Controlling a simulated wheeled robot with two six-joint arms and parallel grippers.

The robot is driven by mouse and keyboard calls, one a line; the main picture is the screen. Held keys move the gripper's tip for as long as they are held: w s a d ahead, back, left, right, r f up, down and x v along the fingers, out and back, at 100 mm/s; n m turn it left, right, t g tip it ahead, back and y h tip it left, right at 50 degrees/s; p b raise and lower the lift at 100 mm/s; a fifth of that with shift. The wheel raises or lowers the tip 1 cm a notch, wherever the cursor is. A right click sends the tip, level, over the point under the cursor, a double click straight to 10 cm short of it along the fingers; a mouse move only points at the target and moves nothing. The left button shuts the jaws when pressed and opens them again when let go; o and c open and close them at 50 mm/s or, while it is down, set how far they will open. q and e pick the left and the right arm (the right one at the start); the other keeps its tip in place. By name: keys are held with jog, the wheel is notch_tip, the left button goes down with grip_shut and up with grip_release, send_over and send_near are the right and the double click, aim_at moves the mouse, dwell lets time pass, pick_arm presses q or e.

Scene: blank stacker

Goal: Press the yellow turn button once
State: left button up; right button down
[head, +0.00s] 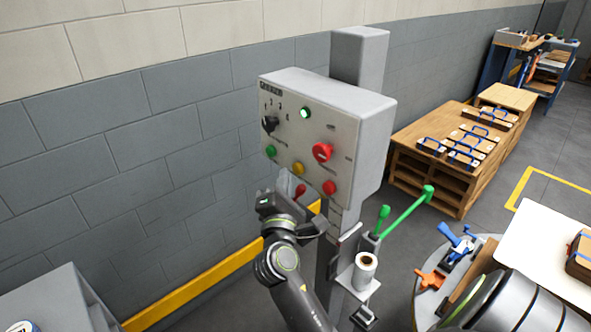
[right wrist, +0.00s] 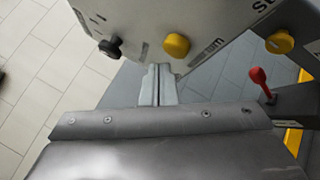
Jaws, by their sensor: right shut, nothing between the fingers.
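The grey control box (head: 352,105) on a post carries a yellow button (head: 298,168) in its lower row, between a green button (head: 271,151) and a red button (head: 329,187). My right gripper (head: 272,202) is below and left of the yellow button in the head view, apart from it in the picture. In the right wrist view its fingers (right wrist: 158,85) are shut and empty, and a yellow button (right wrist: 176,46) shows just beyond the tips. A second yellow knob (right wrist: 279,42) is further right; I cannot tell which is the turn button. My left gripper is out of view.
A black rotary knob (head: 269,124), a lit green lamp (head: 306,113) and a larger red button (head: 322,152) are on the same face. A red lever (head: 300,191) is below the box. A green-handled lever (head: 405,212) and a white roll (head: 365,270) are right of the post.

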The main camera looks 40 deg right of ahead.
dwell(0.4)
jog(key=shift+d, duration=0.45)
